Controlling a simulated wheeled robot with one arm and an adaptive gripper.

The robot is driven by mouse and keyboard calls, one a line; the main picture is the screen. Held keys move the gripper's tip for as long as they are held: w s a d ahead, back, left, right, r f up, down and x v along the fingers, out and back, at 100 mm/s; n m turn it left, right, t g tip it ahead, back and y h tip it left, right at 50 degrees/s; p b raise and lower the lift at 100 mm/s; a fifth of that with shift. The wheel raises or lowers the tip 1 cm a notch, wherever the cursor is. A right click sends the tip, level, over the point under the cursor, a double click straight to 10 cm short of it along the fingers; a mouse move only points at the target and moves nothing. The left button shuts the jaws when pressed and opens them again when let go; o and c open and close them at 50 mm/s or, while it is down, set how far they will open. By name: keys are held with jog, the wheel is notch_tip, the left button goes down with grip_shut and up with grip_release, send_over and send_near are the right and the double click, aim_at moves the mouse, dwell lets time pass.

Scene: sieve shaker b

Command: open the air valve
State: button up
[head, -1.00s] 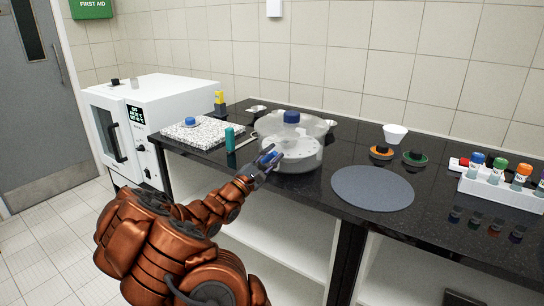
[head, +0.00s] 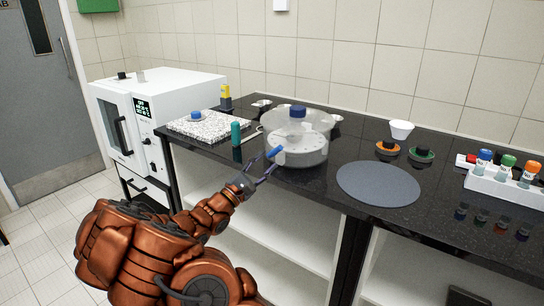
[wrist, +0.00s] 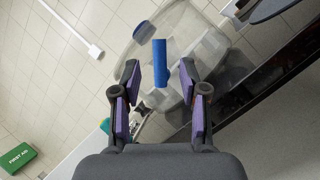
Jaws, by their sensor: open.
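A clear, lidded round vessel (head: 312,150) stands on the black bench with a blue knob (head: 298,111) on its lid. A blue bar-shaped valve handle (head: 274,152) sticks out at its front left side. In the wrist view the handle (wrist: 160,62) stands upright in the picture, with the lid knob (wrist: 143,30) behind it. My gripper (head: 269,161) is open just in front of the vessel. In the wrist view its two purple-padded fingers (wrist: 158,75) stand on either side of the handle, with a gap to each side.
A teal cylinder (head: 236,134) stands left of the vessel, beside a speckled slab (head: 203,126). A grey round mat (head: 378,184) lies to the right. A rack (head: 503,188) with coloured-cap bottles stands at far right. A white oven (head: 150,110) stands at left.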

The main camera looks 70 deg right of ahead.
jog(key=shift+v, duration=2.9)
